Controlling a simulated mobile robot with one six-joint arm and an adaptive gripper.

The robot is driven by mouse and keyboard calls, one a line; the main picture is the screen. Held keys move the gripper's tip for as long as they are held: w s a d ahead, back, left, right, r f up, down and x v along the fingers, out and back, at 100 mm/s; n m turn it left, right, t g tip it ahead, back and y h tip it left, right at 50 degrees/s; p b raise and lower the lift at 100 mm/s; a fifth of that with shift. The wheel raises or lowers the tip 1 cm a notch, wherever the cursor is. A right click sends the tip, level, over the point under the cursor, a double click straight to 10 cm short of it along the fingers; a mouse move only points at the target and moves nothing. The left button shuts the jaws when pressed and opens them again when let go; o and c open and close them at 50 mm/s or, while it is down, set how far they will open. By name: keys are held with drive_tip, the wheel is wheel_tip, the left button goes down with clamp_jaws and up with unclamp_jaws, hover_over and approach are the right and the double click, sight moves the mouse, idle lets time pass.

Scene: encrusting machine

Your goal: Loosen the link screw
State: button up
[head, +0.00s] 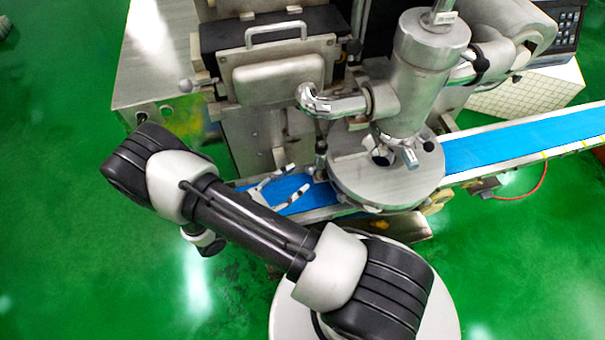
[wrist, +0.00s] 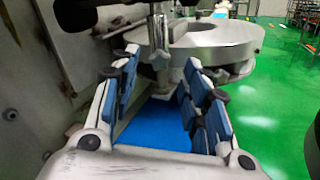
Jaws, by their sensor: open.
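My gripper (head: 298,178) is open and empty, with its fingers over the blue belt and pointing toward the round metal disc. In the wrist view my gripper (wrist: 163,72) shows two fingers with blue pads spread apart. A small upright metal post (head: 320,155), which looks like the link screw, stands at the left edge of the disc. In the wrist view this post (wrist: 158,45) stands beyond the fingertips, in line with the gap between them. The fingers look apart from it. I cannot make out its threads or how tight it is.
The round metal disc (head: 375,182) sits under a steel cylinder (head: 422,75) and over the blue conveyor belt (head: 530,138). A curved steel pipe (head: 335,104) hangs above the post. The machine's steel body (wrist: 35,75) is close on the left in the wrist view.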

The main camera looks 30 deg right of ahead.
sight(307, 172)
drive_tip(key=shift+w+d, duration=0.2)
drive_tip(key=shift+d, duration=1.7)
drive_tip(key=shift+c, duration=0.3)
clamp_jaws()
